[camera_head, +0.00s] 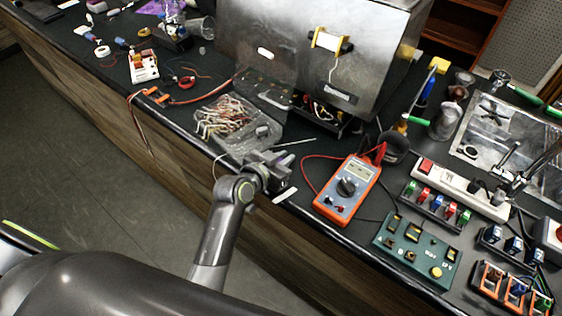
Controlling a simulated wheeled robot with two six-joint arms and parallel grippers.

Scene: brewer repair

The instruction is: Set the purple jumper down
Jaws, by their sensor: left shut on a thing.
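My left gripper (277,175) is at the front edge of the dark bench, just in front of a clear tray of wires. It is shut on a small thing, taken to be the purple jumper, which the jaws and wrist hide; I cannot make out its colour. A dark holder (431,208) with several small coloured pieces, green, red and blue, stands to the right, beyond the orange multimeter (347,187). My right gripper is not in view.
The clear tray (212,132) of wires lies behind my left gripper, with a steel brewer housing (300,65) farther back. A green board (418,250) and a white power strip (460,189) crowd the right. Dark bench top left of the tray has some free room.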

